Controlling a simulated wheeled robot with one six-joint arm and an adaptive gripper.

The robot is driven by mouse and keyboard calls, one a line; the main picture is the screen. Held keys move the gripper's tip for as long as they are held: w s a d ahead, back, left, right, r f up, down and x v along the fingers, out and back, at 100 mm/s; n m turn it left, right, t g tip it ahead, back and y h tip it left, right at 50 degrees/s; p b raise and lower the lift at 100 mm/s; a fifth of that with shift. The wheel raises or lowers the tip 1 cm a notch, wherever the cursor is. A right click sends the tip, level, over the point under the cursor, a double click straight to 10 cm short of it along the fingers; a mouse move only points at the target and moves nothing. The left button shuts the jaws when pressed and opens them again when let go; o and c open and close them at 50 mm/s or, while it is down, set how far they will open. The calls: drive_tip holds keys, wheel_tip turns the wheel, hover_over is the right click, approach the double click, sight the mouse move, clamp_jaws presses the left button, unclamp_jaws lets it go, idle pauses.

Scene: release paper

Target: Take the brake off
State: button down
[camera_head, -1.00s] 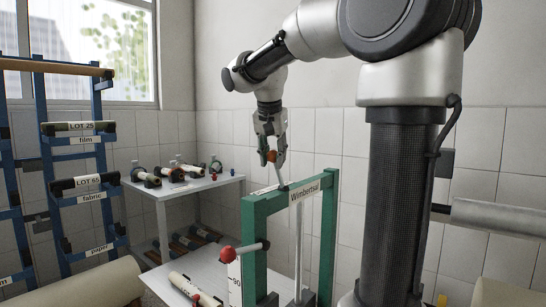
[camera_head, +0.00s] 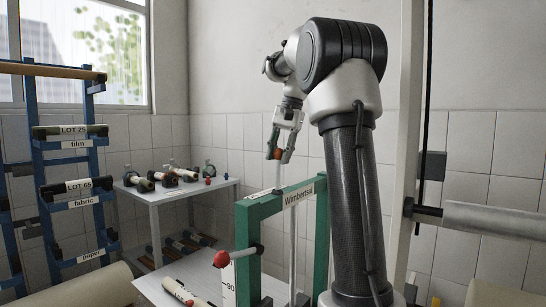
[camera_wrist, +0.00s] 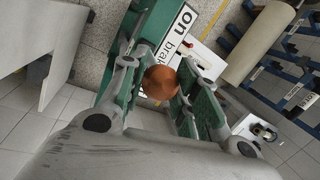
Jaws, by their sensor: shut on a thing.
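My gripper (camera_head: 280,151) is above the top bar of the green frame (camera_head: 305,195) labelled "Wimbertsal". It is shut on an orange-brown ball knob (camera_wrist: 160,83), seen between the two fingers in the wrist view. In the head view a thin pale lever (camera_head: 278,176) stands nearly upright between the bar and the fingers; its join with the knob is hard to make out. In the wrist view a white plate (camera_wrist: 177,38) reading "on" and partly hidden "brake" lies beyond the fingers.
A red ball handle (camera_head: 221,259) sticks out left of the frame, near a scale marked 90. A table (camera_head: 165,193) with several rolls stands behind. A blue rack (camera_head: 70,165) is at left. A pale post (camera_head: 403,140) and a grey roller (camera_head: 490,220) are at right.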

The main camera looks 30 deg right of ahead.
drive_tip(key=shift+w+d+f, duration=0.15)
drive_tip(key=shift+w+d, duration=0.05)
drive_tip(key=shift+d, duration=0.4)
drive_tip(key=shift+w+d+f, duration=0.2)
drive_tip(key=shift+d, duration=0.35)
drive_tip(key=shift+w+d+f, duration=0.15)
drive_tip(key=shift+w+d, duration=0.05)
drive_tip(key=shift+d, duration=0.4)
drive_tip(key=shift+a+f, duration=0.1)
drive_tip(key=shift+s, duration=0.1)
drive_tip(key=c, duration=1.1)
unclamp_jaws()
drive_tip(key=shift+o, duration=0.2)
drive_tip(key=v, duration=1.2)
